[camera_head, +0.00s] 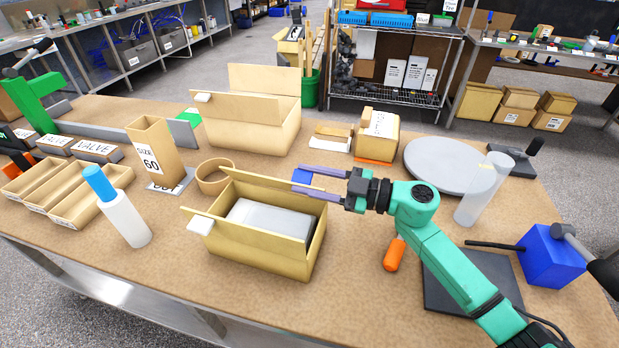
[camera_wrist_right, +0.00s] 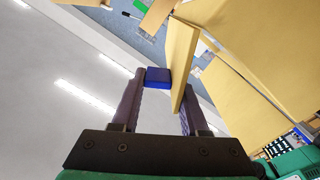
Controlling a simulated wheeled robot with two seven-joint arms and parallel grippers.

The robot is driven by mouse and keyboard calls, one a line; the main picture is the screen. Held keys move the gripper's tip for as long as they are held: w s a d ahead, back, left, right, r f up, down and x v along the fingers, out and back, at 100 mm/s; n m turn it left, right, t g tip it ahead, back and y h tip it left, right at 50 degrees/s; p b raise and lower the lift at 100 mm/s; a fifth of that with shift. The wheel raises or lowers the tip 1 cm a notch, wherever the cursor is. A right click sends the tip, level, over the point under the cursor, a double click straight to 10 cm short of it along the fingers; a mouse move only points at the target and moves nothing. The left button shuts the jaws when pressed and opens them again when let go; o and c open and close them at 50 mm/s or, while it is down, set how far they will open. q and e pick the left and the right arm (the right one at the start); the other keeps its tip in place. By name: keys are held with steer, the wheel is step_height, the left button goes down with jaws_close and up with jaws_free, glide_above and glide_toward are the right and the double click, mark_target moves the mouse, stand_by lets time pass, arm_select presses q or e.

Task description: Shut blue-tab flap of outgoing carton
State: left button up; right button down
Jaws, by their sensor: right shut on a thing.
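The tan carton (camera_head: 258,256) stands open near the front middle of the table with a grey block (camera_head: 270,219) inside. A white tab (camera_head: 200,225) sticks out at its left end. My right gripper (camera_head: 301,178) reaches in from the right above the carton's back right corner, at the blue tab (camera_head: 303,176). In the right wrist view the blue tab (camera_wrist_right: 157,78) lies between my two fingers, against a raised tan flap (camera_wrist_right: 183,84). My right gripper (camera_wrist_right: 164,95) is shut on this tab and flap. My left gripper is out of view.
A larger carton (camera_head: 250,128) with raised flaps stands behind. A tan ring (camera_head: 215,177), a box marked 60 (camera_head: 155,152) and a blue-capped bottle (camera_head: 118,207) are to the left. A grey disc (camera_head: 450,164), clear cylinder (camera_head: 483,190) and orange handle (camera_head: 394,254) are to the right.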

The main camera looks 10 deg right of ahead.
steer(key=shift+s+a+f+n+b, duration=0.15)
steer(key=shift+s+n+b, duration=0.15)
steer(key=shift+n, duration=0.25)
steer(key=shift+s+a+f+n+b, duration=0.15)
steer(key=shift+s+n, duration=0.1)
steer(key=shift+n, duration=0.3)
steer(key=shift+s+a+f+n+b, duration=0.25)
steer(key=shift+s+n+b, duration=0.3)
steer(key=shift+n, duration=0.4)
steer(key=shift+s+a+f+n+b, duration=0.1)
steer(key=shift+s+f+n+b, duration=0.2)
steer(key=shift+n+b, duration=0.5)
steer(key=shift+n, duration=0.25)
steer(key=c, duration=0.5)
jaws_free()
